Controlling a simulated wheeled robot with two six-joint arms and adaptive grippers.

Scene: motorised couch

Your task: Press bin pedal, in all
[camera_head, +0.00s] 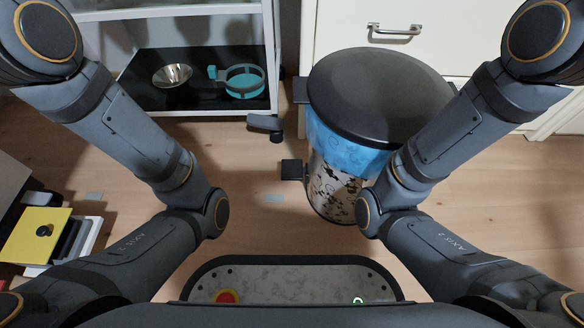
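The bin (335,192) stands on the floor right of centre. It has a round black lid (380,90), which looks shut, a blue band (345,150) below it and a patterned lower body. A small black block, which looks like the pedal (293,169), sticks out from the bin's left side low down. My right arm covers part of the bin's right side. Both my arms bend at the elbows and run up to the top corners of the picture. Neither gripper shows in the view.
A white shelf cart (170,105) with a black lower shelf holds a metal bowl (172,75) and a teal round item (244,80). A white drawer cabinet (440,55) stands behind the bin. A yellow item (36,236) lies at the left edge.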

